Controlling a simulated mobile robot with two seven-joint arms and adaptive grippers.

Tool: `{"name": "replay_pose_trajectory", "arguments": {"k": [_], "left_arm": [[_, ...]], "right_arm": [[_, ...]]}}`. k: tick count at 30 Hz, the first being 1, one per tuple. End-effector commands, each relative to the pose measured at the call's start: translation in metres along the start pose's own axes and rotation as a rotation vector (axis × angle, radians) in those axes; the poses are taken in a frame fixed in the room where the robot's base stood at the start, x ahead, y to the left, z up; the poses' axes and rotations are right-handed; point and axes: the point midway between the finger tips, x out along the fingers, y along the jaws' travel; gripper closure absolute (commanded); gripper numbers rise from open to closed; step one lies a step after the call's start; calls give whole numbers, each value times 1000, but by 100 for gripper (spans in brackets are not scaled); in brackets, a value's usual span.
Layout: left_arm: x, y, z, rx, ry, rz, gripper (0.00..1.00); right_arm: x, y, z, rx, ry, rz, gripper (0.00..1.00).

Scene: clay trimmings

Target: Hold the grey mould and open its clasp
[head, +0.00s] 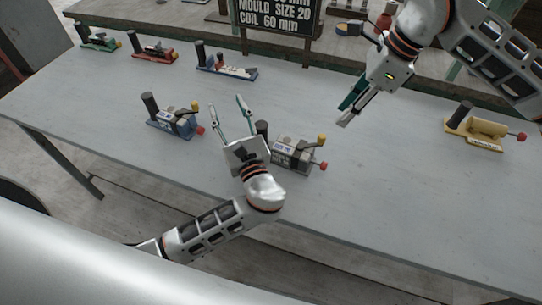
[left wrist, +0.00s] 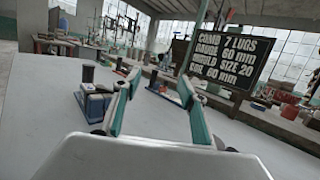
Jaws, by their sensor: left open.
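Two grey moulds stand on the table. One grey mould (head: 176,121) is on a blue base, left of my left gripper, with a black post, yellow knob and red knob. It also shows in the left wrist view (left wrist: 97,104), partly behind a finger. The other grey mould (head: 290,155) has similar yellow and red knobs and stands just right of my left gripper, which hides part of its post and base. My left gripper (head: 229,99) is open and empty between them, touching neither.
A yellow mould (head: 480,128) stands at the far right. Green (head: 99,43), red (head: 153,54) and blue-white (head: 230,71) fixtures line the back left. A black sign (head: 277,17) stands behind the table (head: 400,190). The front right of the table is clear.

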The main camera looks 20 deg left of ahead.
Motion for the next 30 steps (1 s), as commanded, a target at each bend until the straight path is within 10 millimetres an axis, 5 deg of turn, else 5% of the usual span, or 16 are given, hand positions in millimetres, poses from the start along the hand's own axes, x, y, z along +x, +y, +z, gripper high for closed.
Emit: {"name": "replay_pose_trajectory", "arguments": {"k": [1, 6, 13, 20, 30], "left_arm": [[-27, -10, -5, 1, 39, -28, 58], [-101, -34, -9, 14, 141, -104, 58], [-157, -48, -6, 22, 221, -163, 58], [-154, -53, -7, 26, 230, -173, 58], [-98, -62, -20, 26, 228, -173, 58]], "right_arm": [[0, 0, 0, 0, 0, 0, 72], [0, 0, 0, 0, 0, 0, 72], [0, 0, 0, 0, 0, 0, 72], [0, 0, 0, 0, 0, 0, 72], [0, 0, 0, 0, 0, 0, 72]]}}
